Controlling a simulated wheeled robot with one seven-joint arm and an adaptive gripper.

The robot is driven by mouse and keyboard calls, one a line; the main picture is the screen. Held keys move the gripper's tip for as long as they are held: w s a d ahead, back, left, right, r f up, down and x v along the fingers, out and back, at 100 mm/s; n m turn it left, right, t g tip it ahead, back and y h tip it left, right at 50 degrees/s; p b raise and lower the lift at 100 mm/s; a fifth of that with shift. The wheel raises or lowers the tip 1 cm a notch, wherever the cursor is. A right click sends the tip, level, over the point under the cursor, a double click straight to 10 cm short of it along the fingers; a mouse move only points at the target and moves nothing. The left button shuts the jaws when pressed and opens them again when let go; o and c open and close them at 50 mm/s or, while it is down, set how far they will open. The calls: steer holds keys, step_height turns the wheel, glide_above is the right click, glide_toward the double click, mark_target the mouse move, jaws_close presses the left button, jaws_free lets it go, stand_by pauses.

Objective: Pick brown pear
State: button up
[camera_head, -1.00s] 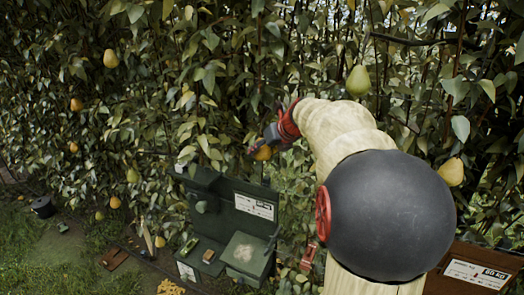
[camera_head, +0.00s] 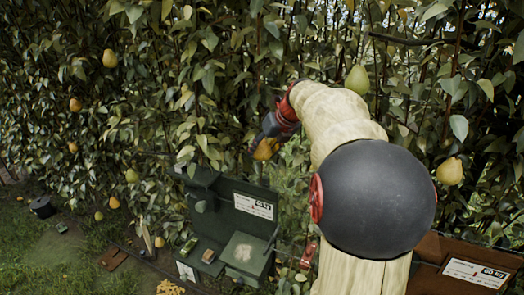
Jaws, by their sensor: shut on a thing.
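My gripper (camera_head: 262,141) is in front of the leafy hedge, left of my arm's pale sleeve. It is shut on a yellow-brown pear (camera_head: 266,149), which shows just below the fingers. Leaves and the gripper hide part of this pear. Other brownish-orange pears hang farther left, one at the upper left (camera_head: 75,105) and one below it (camera_head: 73,147).
A green open case (camera_head: 255,205) with a label stands below my gripper. A brown box (camera_head: 430,248) is at the lower right. A green pear (camera_head: 357,79) and a yellow pear (camera_head: 449,171) hang near my arm. Grass lies at the lower left.

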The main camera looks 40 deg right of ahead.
mark_target(266, 159)
steer(key=shift+s+a+r+g+y, duration=0.1)
steer(key=shift+s+r+g+y, duration=0.15)
steer(key=shift+g, duration=0.25)
steer(key=shift+s+a+r+g+y, duration=0.2)
steer(key=shift+r+g+y, duration=0.15)
steer(key=shift+g, duration=0.35)
steer(key=shift+s+f, duration=0.1)
steer(key=shift+s+a+f+b, duration=0.25)
steer(key=shift+s+a+b, duration=0.4)
steer(key=shift+s, duration=0.4)
steer(key=shift+s+a+f+b, duration=0.2)
steer(key=shift+s+a+b, duration=0.2)
steer(key=shift+s+a, duration=0.5)
steer(key=shift+s+d, duration=0.15)
steer(key=shift+d, duration=0.1)
